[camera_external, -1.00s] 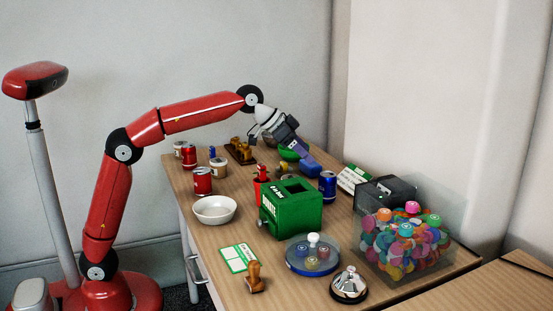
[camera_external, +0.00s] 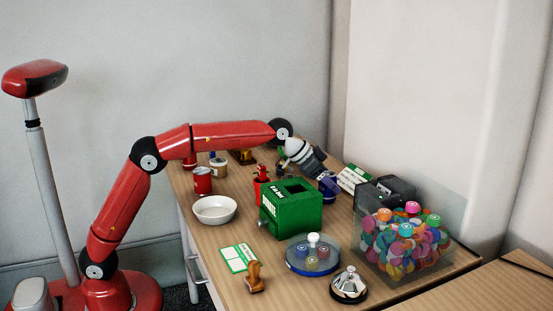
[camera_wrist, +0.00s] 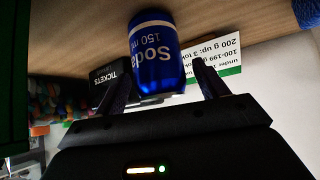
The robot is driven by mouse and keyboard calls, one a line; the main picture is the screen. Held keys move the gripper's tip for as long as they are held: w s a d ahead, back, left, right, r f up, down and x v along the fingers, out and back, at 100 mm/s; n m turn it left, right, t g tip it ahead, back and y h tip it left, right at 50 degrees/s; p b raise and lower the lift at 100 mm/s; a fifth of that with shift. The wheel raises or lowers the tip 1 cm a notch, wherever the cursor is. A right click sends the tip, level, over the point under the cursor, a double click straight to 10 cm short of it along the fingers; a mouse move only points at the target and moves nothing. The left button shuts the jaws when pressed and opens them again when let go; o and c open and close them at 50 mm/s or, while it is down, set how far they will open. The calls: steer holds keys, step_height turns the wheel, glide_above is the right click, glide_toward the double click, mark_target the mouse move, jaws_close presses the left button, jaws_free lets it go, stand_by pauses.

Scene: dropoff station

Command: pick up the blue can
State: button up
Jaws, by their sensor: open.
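The blue can (camera_wrist: 153,50) fills the upper middle of the wrist view, with white "Soda 150 ml" lettering on it. It stands on the wooden table and lies between the directions of my two fingers. In the external view the blue can (camera_external: 327,187) is partly hidden by my gripper. My gripper (camera_wrist: 160,88) is open, with one finger to the left and one to the right of the can's near end. I cannot tell whether either finger touches it. In the external view my gripper (camera_external: 322,178) is at the can, behind the green box.
A green box (camera_external: 291,211) stands just in front of the can. A green-and-white sign (camera_external: 352,178), a black box (camera_external: 386,189) and a clear bin of colourful tokens (camera_external: 404,240) are to the right. A white bowl (camera_external: 214,209) and red can (camera_external: 202,181) are left.

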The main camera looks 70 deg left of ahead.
steer(key=shift+w+d+f, duration=0.1)
steer(key=shift+w+f, duration=0.35)
steer(key=c, duration=1)
